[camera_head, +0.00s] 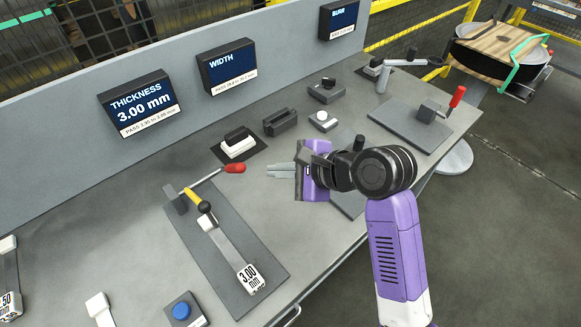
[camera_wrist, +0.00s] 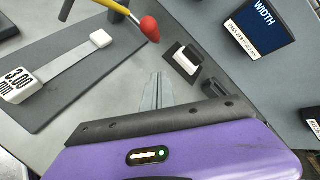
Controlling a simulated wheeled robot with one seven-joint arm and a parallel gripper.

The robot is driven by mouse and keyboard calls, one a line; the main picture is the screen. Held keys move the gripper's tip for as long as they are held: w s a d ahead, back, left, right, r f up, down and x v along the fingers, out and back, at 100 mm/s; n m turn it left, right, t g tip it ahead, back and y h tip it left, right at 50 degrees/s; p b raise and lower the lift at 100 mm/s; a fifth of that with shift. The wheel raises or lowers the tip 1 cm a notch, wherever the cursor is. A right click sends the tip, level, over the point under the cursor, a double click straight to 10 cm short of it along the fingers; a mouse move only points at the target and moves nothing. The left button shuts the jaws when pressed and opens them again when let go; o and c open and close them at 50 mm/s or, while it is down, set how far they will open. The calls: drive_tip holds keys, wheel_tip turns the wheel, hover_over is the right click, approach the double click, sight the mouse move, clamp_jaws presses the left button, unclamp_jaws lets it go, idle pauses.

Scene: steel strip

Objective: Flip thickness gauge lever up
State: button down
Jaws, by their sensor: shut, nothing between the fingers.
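The thickness gauge stands on a dark base plate (camera_head: 256,232) at the centre left of the bench. Its lever is a thin rod with a red knob (camera_head: 235,168), pointing right and toward my gripper; I cannot tell its exact tilt. A yellow piece with a black tip (camera_head: 196,199) sits beside the rod. A steel strip with a 3.00 mm tag (camera_head: 250,277) lies on the plate. My gripper (camera_head: 268,171) is shut and empty, a little right of the red knob. In the wrist view the red knob (camera_wrist: 149,28) is ahead of the shut fingers (camera_wrist: 158,77), apart from them.
The THICKNESS screen (camera_head: 141,103) reads 3.00 mm; the WIDTH screen (camera_head: 227,68) stands right of it. A white block (camera_head: 238,146) on a black mat and a dark holder (camera_head: 280,122) lie behind my gripper. Another fixture with a red handle (camera_head: 457,97) is at the right.

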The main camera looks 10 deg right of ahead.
drive_tip(key=shift+w+a+p, duration=0.25)
drive_tip(key=shift+a+p, duration=0.1)
drive_tip(key=shift+a, duration=1)
drive_tip(key=shift+w+a+p, duration=0.2)
drive_tip(key=shift+a+p, duration=0.1)
drive_tip(key=shift+a, duration=1.05)
